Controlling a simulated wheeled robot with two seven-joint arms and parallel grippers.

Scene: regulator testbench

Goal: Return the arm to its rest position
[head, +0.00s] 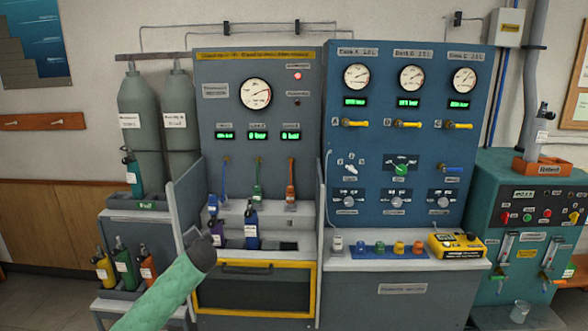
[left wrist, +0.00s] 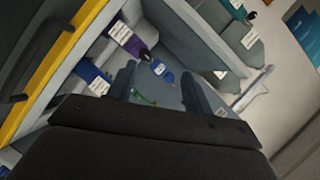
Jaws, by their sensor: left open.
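My left arm, with a green sleeve, comes in from the bottom of the head view. Its dark wrist end (head: 198,250) is in front of the grey bench, close to a purple cylinder (head: 215,230). The fingers are hidden there. In the left wrist view my left gripper (left wrist: 157,85) is open, two dark fingers apart with nothing held between them. The purple cylinder (left wrist: 126,38) and a blue cylinder (left wrist: 92,74) lie to the left of the fingers in that view. The blue cylinder (head: 251,228) stands in the bench recess in the head view. My right gripper is not in view.
A yellow-framed drawer (head: 254,268) is below the recess. A grey side panel (head: 184,215) stands left of the wrist. A rack with small cylinders (head: 123,262) is at the left. A blue panel (head: 410,140) and yellow meter (head: 456,245) are at the right.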

